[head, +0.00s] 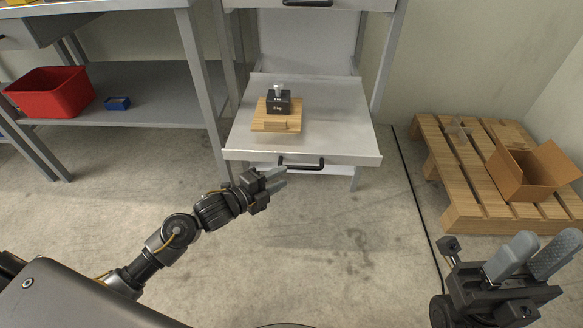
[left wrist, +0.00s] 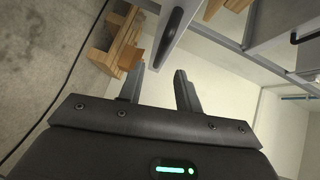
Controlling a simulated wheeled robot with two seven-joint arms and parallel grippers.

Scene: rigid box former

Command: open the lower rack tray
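The lower rack tray (head: 335,125) is a grey metal tray low in the rack, with a dark bar handle (head: 302,163) on its front panel. Its front part appears to stick out past the rack posts. My left gripper (head: 284,174) is just in front of and below the handle, near its left end. In the left wrist view its two fingers (left wrist: 158,88) are apart with nothing between them, and the handle (left wrist: 172,38) is beyond them, not between them. My right gripper (head: 545,244) is at the lower right, its fingers apart and empty, far from the tray.
A dark weight (head: 278,102) stands on a wooden board (head: 271,124) on the tray. A pallet (head: 459,185) with an open cardboard box (head: 527,175) is at right. A bench with a red bin (head: 50,95) and small blue box (head: 118,103) is at left. Floor before the tray is clear.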

